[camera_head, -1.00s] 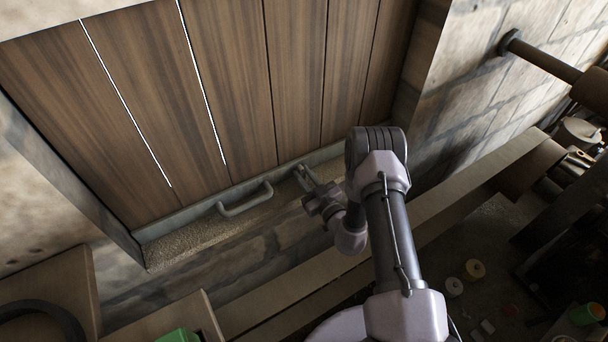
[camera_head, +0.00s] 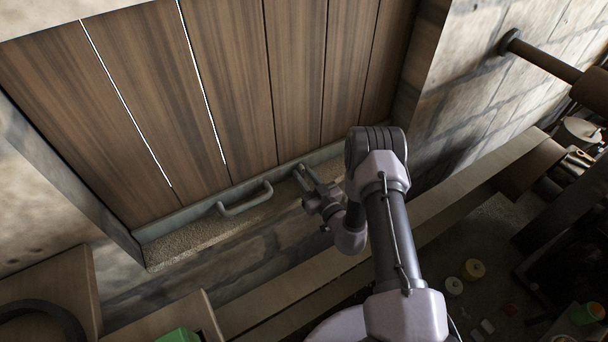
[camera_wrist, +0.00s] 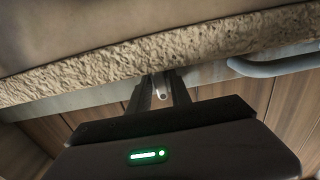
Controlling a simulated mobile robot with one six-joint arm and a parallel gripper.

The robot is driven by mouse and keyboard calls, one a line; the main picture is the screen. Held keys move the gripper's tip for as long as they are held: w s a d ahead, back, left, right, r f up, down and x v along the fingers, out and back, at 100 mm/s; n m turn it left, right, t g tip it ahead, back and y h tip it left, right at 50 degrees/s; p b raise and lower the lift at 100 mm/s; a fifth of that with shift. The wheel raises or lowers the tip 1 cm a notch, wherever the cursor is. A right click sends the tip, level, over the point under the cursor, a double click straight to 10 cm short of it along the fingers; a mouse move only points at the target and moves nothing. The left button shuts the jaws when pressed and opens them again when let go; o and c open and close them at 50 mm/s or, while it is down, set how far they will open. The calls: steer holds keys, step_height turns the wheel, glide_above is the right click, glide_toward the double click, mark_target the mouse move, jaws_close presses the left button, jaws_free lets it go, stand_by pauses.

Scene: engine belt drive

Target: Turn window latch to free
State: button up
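The window latch (camera_head: 302,177) is a small grey metal piece on the grey bottom rail of the wooden window. My gripper (camera_head: 311,182) reaches it from the lower right in the head view. In the wrist view my gripper's two dark fingers (camera_wrist: 161,90) point at the rail, with a pale grey piece (camera_wrist: 160,92), apparently the latch, between them. I cannot tell whether the fingers press on it or stand apart from it. The gripper body hides part of the rail.
A grey bar handle (camera_head: 245,200) is fixed to the rail left of the latch in the head view. It also shows at the right of the wrist view (camera_wrist: 275,68). A rough stone sill (camera_head: 190,245) runs close below the rail.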

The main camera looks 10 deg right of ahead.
steer(key=p+v, duration=0.2)
steer(key=v, duration=1.5)
steer(key=shift+s+p, duration=0.2)
steer(key=shift+p, duration=0.1)
steer(key=shift+r, duration=0.1)
